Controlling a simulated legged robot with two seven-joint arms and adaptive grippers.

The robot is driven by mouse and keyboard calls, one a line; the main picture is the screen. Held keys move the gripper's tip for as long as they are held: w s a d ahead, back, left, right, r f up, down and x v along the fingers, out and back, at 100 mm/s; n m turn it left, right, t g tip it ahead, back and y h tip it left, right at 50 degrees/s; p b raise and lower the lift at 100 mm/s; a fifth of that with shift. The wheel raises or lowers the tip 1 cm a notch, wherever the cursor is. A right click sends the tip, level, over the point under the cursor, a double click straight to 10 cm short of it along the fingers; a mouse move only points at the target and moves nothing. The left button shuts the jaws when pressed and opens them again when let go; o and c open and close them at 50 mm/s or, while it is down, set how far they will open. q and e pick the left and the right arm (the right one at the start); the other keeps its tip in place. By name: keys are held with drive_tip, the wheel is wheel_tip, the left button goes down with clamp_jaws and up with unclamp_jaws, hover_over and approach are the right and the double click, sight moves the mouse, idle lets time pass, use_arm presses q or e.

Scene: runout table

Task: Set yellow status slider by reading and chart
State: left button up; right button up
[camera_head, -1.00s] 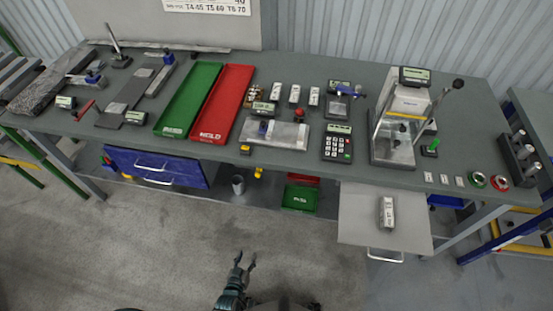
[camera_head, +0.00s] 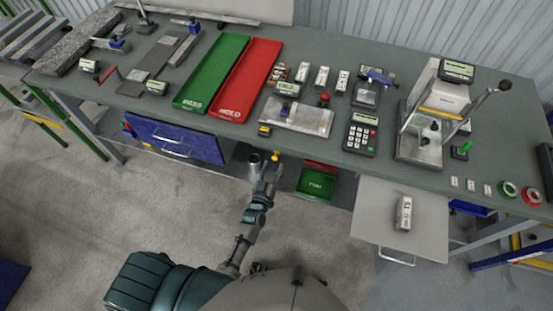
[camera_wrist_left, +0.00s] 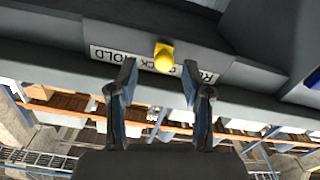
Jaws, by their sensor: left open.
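The yellow slider knob (camera_head: 275,157) sits under the table's front edge, right at my left gripper. In the left wrist view the yellow knob (camera_wrist_left: 164,56) stands out from a grey strip with a white label plate (camera_wrist_left: 122,57); "HOLD" is readable at its left, the rest is partly hidden. My left gripper (camera_head: 269,168) is open and points up at the knob from below. In the wrist view its two fingers (camera_wrist_left: 159,78) stand one on each side of the knob, apart from it. The wall chart is out of view. My right gripper is not in view.
The workbench (camera_head: 400,78) holds a green tray (camera_head: 214,75), a red tray (camera_head: 245,82), a keypad device (camera_head: 361,134) and a press stand (camera_head: 424,120). Several small displays are too small to read. A blue drawer (camera_head: 172,140) and a pulled-out shelf (camera_head: 375,218) jut from the front.

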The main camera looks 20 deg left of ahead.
sight(275, 160)
use_arm(q)
drive_tip(key=w, duration=0.4)
drive_tip(key=shift+w+a+f, duration=0.1)
drive_tip(key=shift+w+a, duration=0.05)
drive_tip(key=shift+a, duration=0.25)
drive_tip(key=shift+d, duration=0.25)
drive_tip(key=shift+c, duration=1)
clamp_jaws()
